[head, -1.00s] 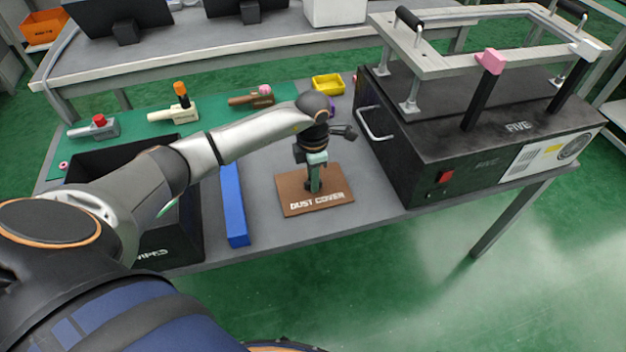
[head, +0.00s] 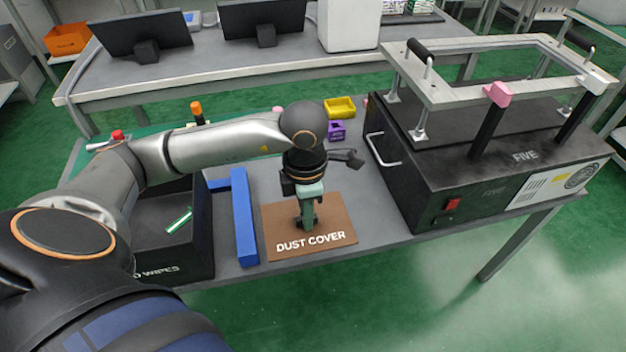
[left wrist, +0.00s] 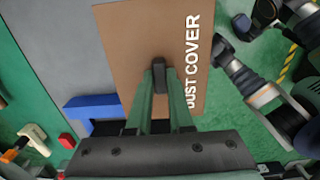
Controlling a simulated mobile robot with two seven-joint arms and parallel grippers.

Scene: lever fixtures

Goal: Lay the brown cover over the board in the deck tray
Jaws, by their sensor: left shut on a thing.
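The brown cover (head: 309,229), marked "DUST COVER", is in my left gripper (head: 306,222). The gripper points down, with its green fingers shut on the black grip at the cover's middle. The left wrist view shows the same fingers (left wrist: 160,88) on that grip and the brown panel (left wrist: 130,40) beyond. The cover looks flat and raised above the grey table. I cannot make out the board or clearly identify the deck tray. My right gripper is not in the head view.
A blue bar fixture (head: 244,220) lies close left of the cover. A black wipes bin (head: 200,235) stands further left. Small yellow (head: 340,107) and purple (head: 337,130) bins stand behind.

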